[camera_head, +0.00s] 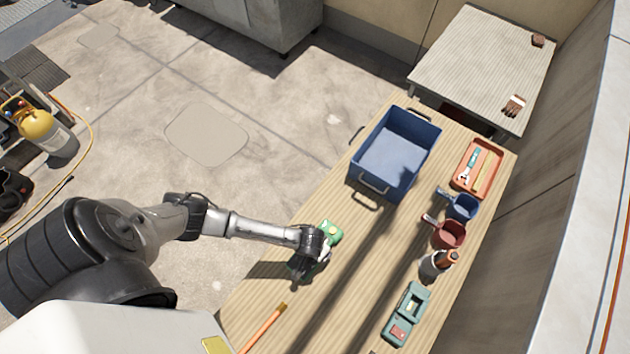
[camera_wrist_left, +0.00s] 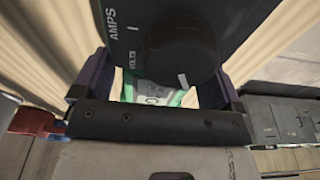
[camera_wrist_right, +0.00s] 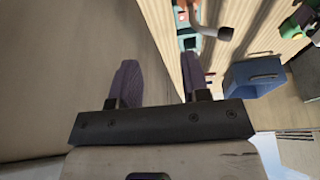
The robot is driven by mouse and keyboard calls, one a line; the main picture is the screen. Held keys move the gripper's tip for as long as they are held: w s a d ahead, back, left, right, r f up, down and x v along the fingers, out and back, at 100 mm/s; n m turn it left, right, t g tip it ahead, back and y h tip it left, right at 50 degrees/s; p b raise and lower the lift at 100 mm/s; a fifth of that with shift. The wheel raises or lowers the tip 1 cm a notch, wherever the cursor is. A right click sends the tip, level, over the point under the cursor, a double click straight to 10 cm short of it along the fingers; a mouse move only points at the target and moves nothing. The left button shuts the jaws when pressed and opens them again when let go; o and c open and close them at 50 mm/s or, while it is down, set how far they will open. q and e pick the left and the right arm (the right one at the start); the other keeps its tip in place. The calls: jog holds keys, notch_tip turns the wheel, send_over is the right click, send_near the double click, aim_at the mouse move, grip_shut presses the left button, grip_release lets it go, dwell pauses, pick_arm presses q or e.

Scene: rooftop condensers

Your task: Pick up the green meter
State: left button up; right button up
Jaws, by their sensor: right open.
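The green meter (camera_head: 331,231) is at the left edge of the wooden table in the head view, partly hidden by my left gripper (camera_head: 318,256). In the left wrist view the meter's dark face (camera_wrist_left: 150,45), with AMPS and VOLTS lettering and a round knob, lies between the widely spread fingers of my left gripper (camera_wrist_left: 162,85). A strip of its green case shows below. I cannot tell whether the fingers press on it or whether it is off the table. My right gripper (camera_wrist_right: 158,85) is open and empty in its own wrist view, and out of the head view.
On the table (camera_head: 330,315) are a blue bin (camera_head: 428,131), an orange tray (camera_head: 460,184), a blue pot (camera_head: 464,207), a dark red pot (camera_head: 450,234), a teal device (camera_head: 409,309) and an orange pencil-like stick (camera_head: 264,327). A second table (camera_head: 480,60) stands behind.

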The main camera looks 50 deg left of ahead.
pick_arm(q)
jog(key=c, duration=0.6)
jog(key=shift+c, duration=0.2)
jog(key=shift+r, duration=0.15)
